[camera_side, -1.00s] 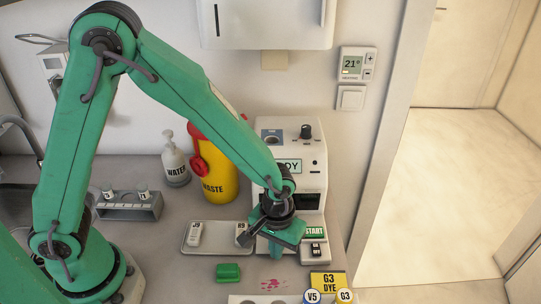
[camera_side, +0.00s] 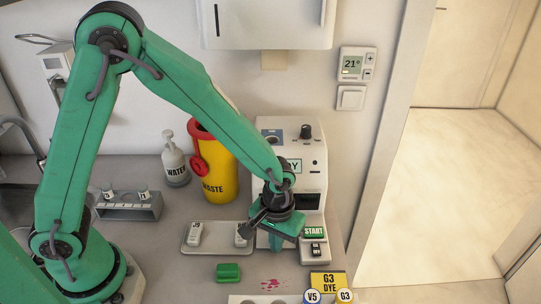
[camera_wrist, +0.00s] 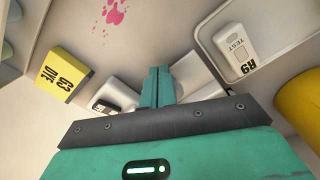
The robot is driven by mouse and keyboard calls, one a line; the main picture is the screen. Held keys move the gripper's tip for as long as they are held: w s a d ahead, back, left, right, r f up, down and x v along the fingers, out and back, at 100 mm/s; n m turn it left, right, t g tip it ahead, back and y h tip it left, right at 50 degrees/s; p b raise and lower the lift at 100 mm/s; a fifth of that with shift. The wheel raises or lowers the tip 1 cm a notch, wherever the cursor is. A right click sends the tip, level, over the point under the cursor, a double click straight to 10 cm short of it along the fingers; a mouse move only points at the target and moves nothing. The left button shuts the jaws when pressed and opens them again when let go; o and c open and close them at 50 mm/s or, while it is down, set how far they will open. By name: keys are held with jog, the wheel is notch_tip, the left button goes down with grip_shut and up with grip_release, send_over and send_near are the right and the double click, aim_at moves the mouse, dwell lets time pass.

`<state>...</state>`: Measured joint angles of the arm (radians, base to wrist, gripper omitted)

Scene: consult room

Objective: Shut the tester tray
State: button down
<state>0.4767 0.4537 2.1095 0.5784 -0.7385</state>
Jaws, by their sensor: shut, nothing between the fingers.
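In the wrist view the closed fingers (camera_wrist: 157,85) stand between two pale parts at the tester's front. My gripper and wrist cover the front where the tray would be. I cannot tell how far out the tray is, or whether the fingers touch it.
A shallow grey tray (camera_side: 209,250) with two white test cassettes lies left of my gripper. A yellow waste bin (camera_side: 222,175) and water bottle (camera_side: 175,160) stand behind left.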

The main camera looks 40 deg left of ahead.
jog(key=shift+w+a, duration=0.95)
dwell(0.3)
jog(key=shift+r, duration=3.45)
jog(key=shift+r, duration=0.15)
